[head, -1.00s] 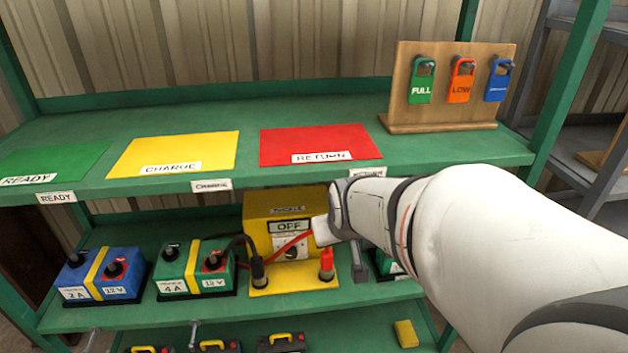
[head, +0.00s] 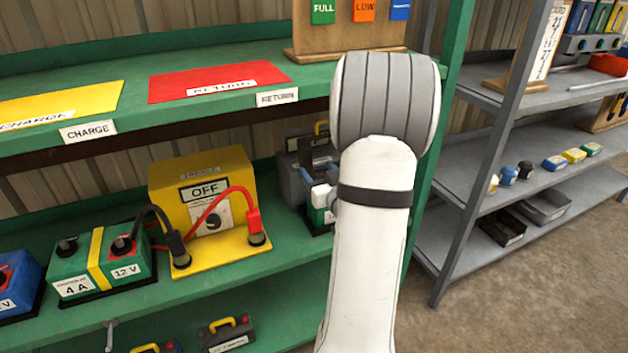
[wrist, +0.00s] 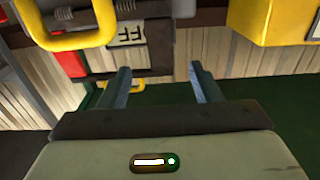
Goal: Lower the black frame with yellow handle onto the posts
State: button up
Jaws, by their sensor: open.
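My gripper (head: 318,178) is in front of the right end of the middle green shelf, its jaws apart. In the wrist view my gripper (wrist: 160,75) has two separate fingers with nothing between them. The wrist view shows a large yellow handle (wrist: 72,38) at upper left, apart from the fingers, and a smaller yellow one (wrist: 125,85) beyond. A green and white block (head: 320,214) is partly hidden by my gripper. I cannot make out any posts.
A yellow OFF box (head: 200,185) with red and black leads stands left of my gripper, beside a green battery (head: 100,265). The upper shelf (head: 60,143) is overhead. Dark pieces with yellow handles (head: 228,335) sit on the bottom shelf. A green upright (head: 447,120) stands right.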

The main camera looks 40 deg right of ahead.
aim_at(306, 157)
jog(key=x, duration=0.7)
jog(key=c, duration=1)
jog(key=o, duration=0.3)
jog(key=shift+a, duration=0.1)
